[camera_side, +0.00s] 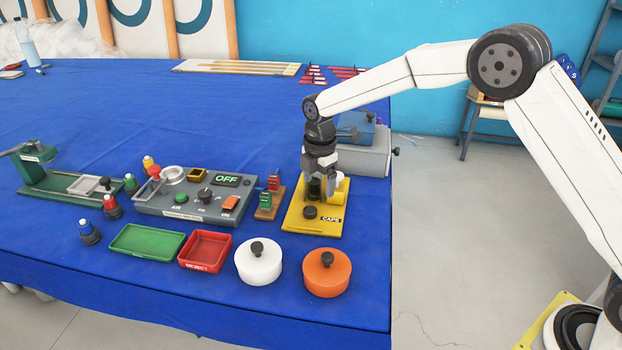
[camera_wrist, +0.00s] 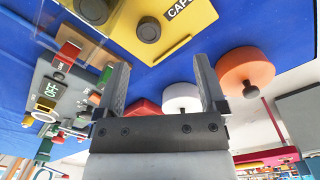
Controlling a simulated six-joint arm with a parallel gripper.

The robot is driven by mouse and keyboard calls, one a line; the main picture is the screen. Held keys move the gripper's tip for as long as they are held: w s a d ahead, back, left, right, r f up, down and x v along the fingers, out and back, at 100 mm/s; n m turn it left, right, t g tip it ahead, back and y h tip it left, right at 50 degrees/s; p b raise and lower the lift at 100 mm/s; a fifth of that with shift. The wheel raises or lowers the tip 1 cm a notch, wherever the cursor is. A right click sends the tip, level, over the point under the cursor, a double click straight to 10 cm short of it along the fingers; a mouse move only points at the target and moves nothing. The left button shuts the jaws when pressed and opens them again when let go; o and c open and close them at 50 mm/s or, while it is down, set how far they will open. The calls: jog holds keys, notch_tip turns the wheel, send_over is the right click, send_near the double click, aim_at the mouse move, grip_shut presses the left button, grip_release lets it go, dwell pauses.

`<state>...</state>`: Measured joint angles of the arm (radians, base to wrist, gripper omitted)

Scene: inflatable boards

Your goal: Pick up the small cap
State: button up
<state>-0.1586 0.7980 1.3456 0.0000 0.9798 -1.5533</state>
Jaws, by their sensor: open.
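The yellow board marked CAPS (camera_side: 294,222) lies near the table's right edge. A small round black cap (camera_side: 310,212) sits on its front part, beside the label; the wrist view shows it at the upper middle (camera_wrist: 149,30). A second, larger-looking dark cap (camera_wrist: 95,9) is cut off by the top edge of the wrist view. My gripper (camera_side: 320,180) points down over the back half of the board, behind the small cap. In the wrist view my gripper (camera_wrist: 161,62) has its fingers wide apart with nothing between them. The side view does not clearly show the gap between fingertips and board.
A white round lidded pot (camera_side: 259,266) and an orange one (camera_side: 327,275) stand in front of the board. Small red and green switches on a brown stand (camera_side: 270,198) and a grey control panel (camera_side: 185,212) are to the left. A grey box (camera_side: 368,157) stands behind.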

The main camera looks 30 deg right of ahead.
aim_at(310, 209)
jog(key=shift+w+a+f+n, duration=0.35)
jog(key=shift+w+a+n, duration=0.2)
jog(key=shift+w+n, duration=0.3)
jog(key=shift+f, duration=3.9)
grip_shut()
